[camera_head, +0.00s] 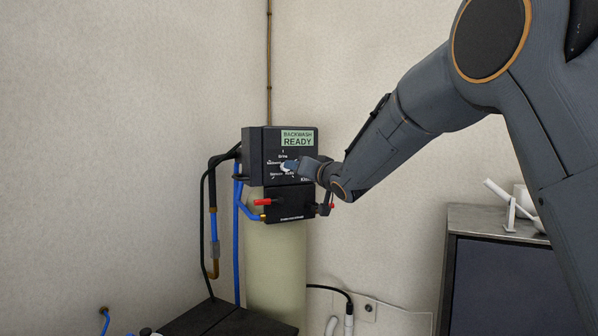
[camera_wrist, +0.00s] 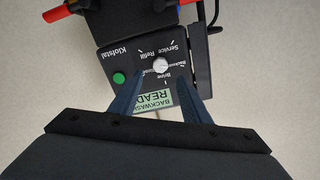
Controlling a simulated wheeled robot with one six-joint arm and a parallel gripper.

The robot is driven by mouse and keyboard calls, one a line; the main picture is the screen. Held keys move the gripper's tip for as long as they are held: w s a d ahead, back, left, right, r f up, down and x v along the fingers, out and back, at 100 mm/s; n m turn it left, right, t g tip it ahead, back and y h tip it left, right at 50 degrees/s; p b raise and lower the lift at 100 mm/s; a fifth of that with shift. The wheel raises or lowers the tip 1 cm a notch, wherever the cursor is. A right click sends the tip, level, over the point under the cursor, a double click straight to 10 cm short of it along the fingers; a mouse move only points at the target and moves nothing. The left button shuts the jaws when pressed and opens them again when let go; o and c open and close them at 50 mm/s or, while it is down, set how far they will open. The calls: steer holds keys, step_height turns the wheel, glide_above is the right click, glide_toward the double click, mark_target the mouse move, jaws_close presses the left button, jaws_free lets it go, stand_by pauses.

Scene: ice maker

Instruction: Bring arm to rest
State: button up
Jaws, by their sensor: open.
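My arm reaches in from the right in the head view, with my gripper (camera_head: 292,166) at the front of a black control box (camera_head: 262,140). In the wrist view my gripper (camera_wrist: 160,74) is open, with one blue-grey finger on each side of a small white knob (camera_wrist: 160,65). The fingertips are close to the knob; I cannot tell whether they touch it. The box's green display (camera_head: 297,138) reads "BACKWASH READY". Labels around the knob include Service, Refill and Brine. A green button (camera_wrist: 119,77) shows beside them in the wrist view.
The box sits on a pale tank (camera_head: 276,265) with blue and black hoses (camera_head: 213,225) on its left. A red-handled valve (camera_head: 263,202) is below the box. A dark cabinet (camera_head: 490,275) with white items on top stands at right, behind my arm.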

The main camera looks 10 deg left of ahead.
steer(key=s+d+f+m+g+h+b, duration=0.1)
steer(key=s+d+f+g+h+b, duration=0.3)
steer(key=d+f, duration=0.9)
steer(key=s+d+f+m+g+h, duration=0.15)
steer(key=s+d+f+h, duration=0.35)
steer(key=s+d+f, duration=0.75)
steer(key=s+d+f+g+b, duration=0.1)
steer(key=s+d+f+g, duration=0.3)
steer(key=s+f, duration=0.5)
steer(key=s+d+f+g+h+b, duration=0.1)
steer(key=s+d+f+g+b, duration=0.1)
steer(key=s+f, duration=0.8)
steer(key=s+d+g, duration=0.1)
steer(key=s+d, duration=0.1)
steer(key=s, duration=0.3)
steer(key=shift+s+f+g+h, duration=0.2)
steer(key=shift+g+h, duration=0.1)
steer(key=shift+g, duration=0.05)
